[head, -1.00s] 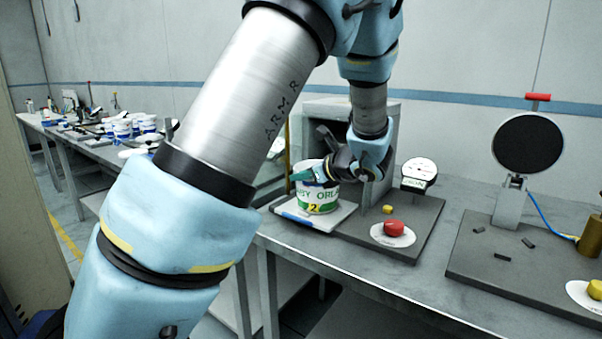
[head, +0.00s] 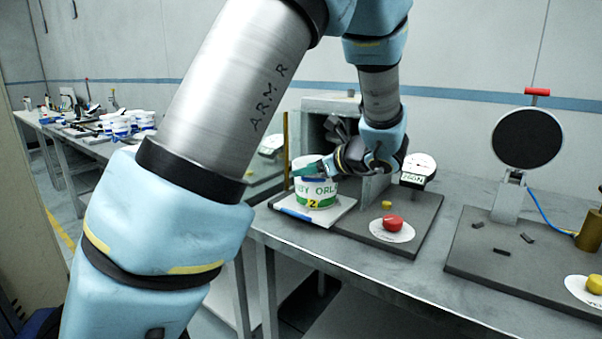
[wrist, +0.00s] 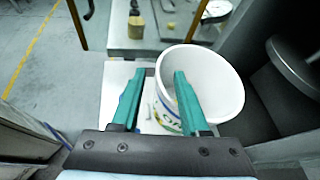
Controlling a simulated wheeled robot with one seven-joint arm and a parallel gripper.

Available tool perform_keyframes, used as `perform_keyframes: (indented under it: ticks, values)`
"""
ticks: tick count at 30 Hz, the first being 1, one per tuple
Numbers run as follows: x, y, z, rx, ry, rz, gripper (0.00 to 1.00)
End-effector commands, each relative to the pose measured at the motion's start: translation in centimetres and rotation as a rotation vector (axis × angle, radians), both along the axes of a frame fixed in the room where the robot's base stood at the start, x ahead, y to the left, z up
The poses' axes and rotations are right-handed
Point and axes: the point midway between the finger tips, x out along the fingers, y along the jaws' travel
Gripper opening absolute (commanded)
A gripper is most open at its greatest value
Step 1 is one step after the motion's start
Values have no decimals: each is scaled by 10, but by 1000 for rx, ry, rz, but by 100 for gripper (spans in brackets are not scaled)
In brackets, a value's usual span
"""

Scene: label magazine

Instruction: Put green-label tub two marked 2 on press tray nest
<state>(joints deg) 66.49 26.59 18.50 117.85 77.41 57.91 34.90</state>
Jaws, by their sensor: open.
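The green-label tub (head: 316,196), white with a yellow patch marked 2, stands upright on the white press tray (head: 335,212) in the head view. In the wrist view the tub (wrist: 228,98) shows its open top and part of its label. My gripper (head: 309,171) is open at the tub's upper rim. In the wrist view its teal fingers (wrist: 155,76) are spread, the left one outside the tub and the right one across its opening. I cannot tell whether they touch the wall. The nest's outline under the tub is hidden.
A grey press housing (head: 322,104) stands behind my gripper. A red button (head: 392,222) and a round dial (head: 419,168) are to the right. A black disc on a stand (head: 528,141) is farther right.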

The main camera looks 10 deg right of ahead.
Motion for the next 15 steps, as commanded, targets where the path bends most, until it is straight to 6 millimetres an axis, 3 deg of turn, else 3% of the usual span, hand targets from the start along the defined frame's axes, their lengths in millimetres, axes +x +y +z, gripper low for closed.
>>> perform_keyframes:
  ticks: [7,15]
  values:
    - [-42,-25,21,-3,-1,-4,45]
    - [-64,-37,33,-1,-1,0,45]
